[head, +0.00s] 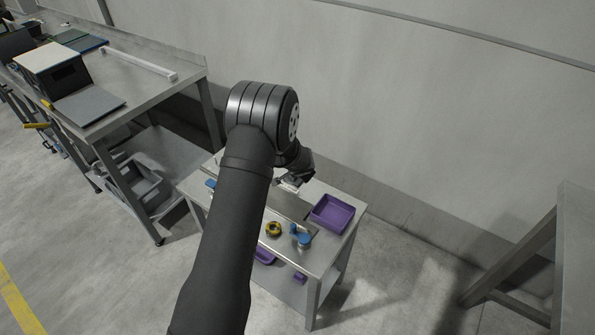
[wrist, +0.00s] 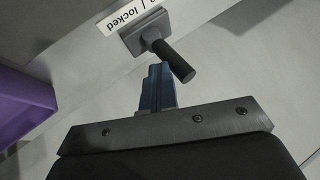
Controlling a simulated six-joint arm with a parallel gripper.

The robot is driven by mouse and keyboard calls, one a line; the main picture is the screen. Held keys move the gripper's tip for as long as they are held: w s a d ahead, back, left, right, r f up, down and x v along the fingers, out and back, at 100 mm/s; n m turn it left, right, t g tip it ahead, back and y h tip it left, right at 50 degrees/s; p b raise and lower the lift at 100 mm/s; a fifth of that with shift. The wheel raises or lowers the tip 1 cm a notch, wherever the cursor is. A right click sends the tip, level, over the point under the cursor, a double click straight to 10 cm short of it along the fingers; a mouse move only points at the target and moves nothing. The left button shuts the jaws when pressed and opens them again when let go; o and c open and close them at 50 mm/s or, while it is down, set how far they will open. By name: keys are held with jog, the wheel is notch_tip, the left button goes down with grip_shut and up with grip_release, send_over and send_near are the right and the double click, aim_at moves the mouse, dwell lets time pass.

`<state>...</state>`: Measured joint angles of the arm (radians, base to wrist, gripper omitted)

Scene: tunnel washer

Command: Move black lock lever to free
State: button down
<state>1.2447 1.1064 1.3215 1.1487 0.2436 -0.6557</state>
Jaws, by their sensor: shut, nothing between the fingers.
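The black lock lever (wrist: 175,60) shows in the wrist view, on a small grey base (wrist: 150,24) fixed to a light surface. Its handle points down and to the right from the base. A white label (wrist: 131,17) beside the base reads "locked", with part of it cut off by the frame edge. My gripper (wrist: 154,68) is shut and empty, its blue fingertips just left of and below the handle. I cannot tell whether they touch it. In the head view my gripper (head: 293,182) is over the far side of the small table, and the lever cannot be made out.
A purple tray (head: 333,227) stands on the small steel table (head: 325,246) at right. A yellow-and-dark ring (head: 274,229) and a blue item (head: 302,238) lie near the front. A wall stands behind; a larger workbench (head: 140,88) stands at left.

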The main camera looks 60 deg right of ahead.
jog(key=shift+w+r, duration=0.1)
jog(key=shift+w, duration=0.05)
jog(key=shift+w+r, duration=0.15)
jog(key=shift+w, duration=0.7)
jog(key=shift+w+r, duration=0.1)
jog(key=shift+w, duration=0.9)
jog(key=shift+s+r, duration=0.3)
jog(key=shift+s, duration=0.15)
jog(key=w+r+v, duration=0.1)
jog(key=w+v, duration=0.1)
jog(key=v, duration=0.9)
jog(key=shift+a+r, duration=0.2)
